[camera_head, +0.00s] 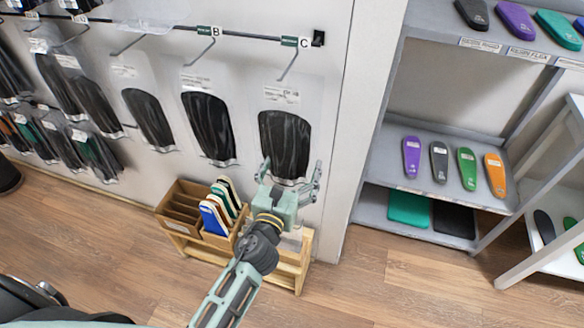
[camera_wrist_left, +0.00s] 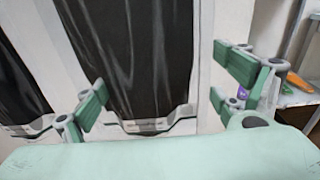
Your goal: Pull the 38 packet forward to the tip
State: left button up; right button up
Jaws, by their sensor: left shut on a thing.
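A clear packet with a black insole (camera_head: 285,135) hangs below the hook marked C (camera_head: 291,62) on the wall rail. Its small label is too small to read, so I cannot confirm the number 38. My left gripper (camera_head: 291,168) is at the packet's lower end, with a finger at each side. In the left wrist view the black packet (camera_wrist_left: 150,60) fills the middle, and its clear bottom edge shows between the green finger pads. The left gripper is shut on this packet across its width. My right gripper is not in view.
A similar packet (camera_head: 208,120) hangs beside it below hook B (camera_head: 207,45), and more packets hang further left. A wooden organiser (camera_head: 180,208) with several coloured insoles stands below. A grey shelf unit (camera_head: 400,205) with insoles is on the right. Open wooden floor (camera_head: 400,285) lies in front.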

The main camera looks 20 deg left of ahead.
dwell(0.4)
pick_arm(q)
jog(key=o, duration=1)
jog(key=shift+s+f, duration=0.1)
jog(key=shift+s, duration=0.05)
jog(key=s, duration=0.7)
jog(key=shift+s+a+r, duration=0.1)
jog(key=shift+s+r, duration=0.05)
jog(key=shift+r, duration=0.05)
jog(key=s+f+n+g, duration=0.3)
jog(key=s+f+n, duration=0.15)
jog(key=f, duration=0.65)
jog(key=s+f+n+g, duration=0.25)
jog(key=f+n, duration=0.35)
jog(key=f, duration=0.6)
jog(key=s+f+n+g, duration=0.3)
jog(key=s+f+n, duration=0.25)
jog(key=f, duration=0.55)
jog(key=s+a+f+n+g, duration=0.2)
jog(key=s+f+n, duration=0.4)
jog(key=s, duration=0.3)
jog(key=s+a+f+n+g, duration=0.3)
jog(key=s+f+n, duration=0.3)
jog(key=s, duration=0.3)
jog(key=s+a+f+n+g, duration=0.3)
jog(key=s+f+n, duration=0.3)
jog(key=s, duration=0.4)
jog(key=shift+a, duration=0.4)
